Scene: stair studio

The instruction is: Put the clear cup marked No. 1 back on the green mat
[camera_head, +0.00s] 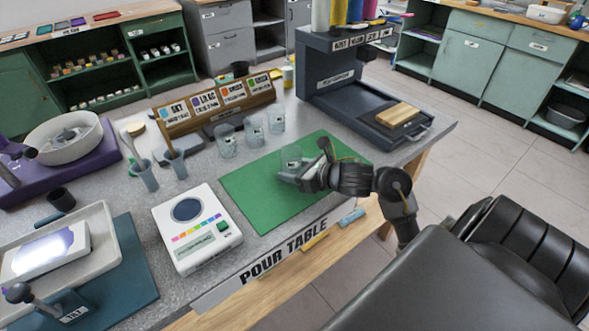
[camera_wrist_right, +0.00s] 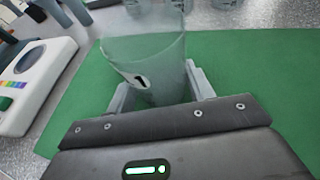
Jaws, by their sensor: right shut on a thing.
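The clear cup marked 1 (camera_wrist_right: 160,62) is between the fingers of my right gripper (camera_wrist_right: 158,92), which is shut on it. In the head view the cup (camera_head: 291,156) shows over the green mat (camera_head: 250,195), with my right gripper (camera_head: 290,176) at its side. The cup looks slightly tilted in the wrist view. I cannot tell whether its base touches the mat. Bare mat lies around it. My left gripper is not in view.
Several other clear cups (camera_head: 254,130) stand behind the mat by a wooden rack of labelled cards (camera_head: 218,104). A white scale (camera_head: 196,227) stands left of the mat. A dark press stand (camera_head: 352,105) is at the back right. The mat's left part is clear.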

